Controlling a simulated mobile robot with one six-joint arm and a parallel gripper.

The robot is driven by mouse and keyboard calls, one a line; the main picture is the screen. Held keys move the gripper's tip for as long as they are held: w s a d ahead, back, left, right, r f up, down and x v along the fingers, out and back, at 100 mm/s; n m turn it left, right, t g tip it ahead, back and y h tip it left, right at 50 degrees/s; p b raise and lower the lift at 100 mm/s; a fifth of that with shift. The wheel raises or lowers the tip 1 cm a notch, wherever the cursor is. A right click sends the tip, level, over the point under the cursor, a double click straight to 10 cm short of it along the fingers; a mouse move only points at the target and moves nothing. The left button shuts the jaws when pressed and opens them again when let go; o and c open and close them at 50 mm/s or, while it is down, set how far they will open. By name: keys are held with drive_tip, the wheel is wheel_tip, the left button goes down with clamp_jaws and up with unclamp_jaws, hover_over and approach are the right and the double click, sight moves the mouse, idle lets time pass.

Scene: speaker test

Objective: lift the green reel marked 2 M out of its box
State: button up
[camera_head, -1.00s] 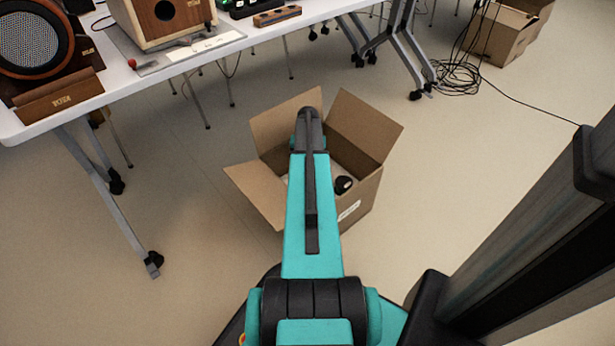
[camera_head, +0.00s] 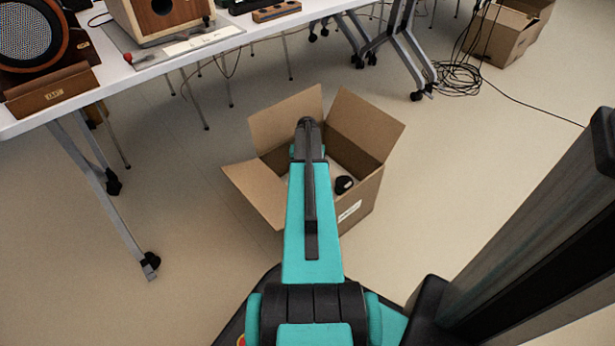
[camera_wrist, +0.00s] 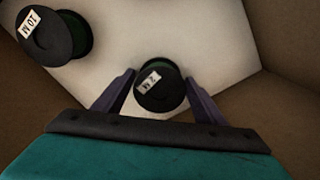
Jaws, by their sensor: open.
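The reel (camera_wrist: 160,92) has a dark round top, a green edge and a small white label that seems to read 2 M. It sits on the pale floor of the cardboard box (camera_head: 361,200). My gripper (camera_wrist: 160,76) is open in the wrist view, with one finger to the left and one to the right of this reel. Gaps show on both sides, and I cannot tell how deep the fingers reach. In the head view my arm hides the gripper and part of the box inside.
Another dark reel with green, marked 10 M (camera_wrist: 55,35), lies at upper left in the wrist view. The box flaps (camera_head: 364,127) stand open. A white table (camera_head: 150,75) with speakers is beyond at left. Cables (camera_head: 456,77) lie at upper right.

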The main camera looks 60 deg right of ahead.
drive_tip(key=c, duration=0.9)
drive_tip(key=shift+r, duration=0.1)
wheel_tip(320, 180, up, 10)
drive_tip(key=p, duration=0.4)
idle(0.4)
drive_tip(key=shift+w+d, duration=0.15)
drive_tip(key=shift+d, duration=0.05)
wheel_tip(320, 180, up, 13)
drive_tip(key=p, duration=1.8)
drive_tip(key=shift+a, duration=0.25)
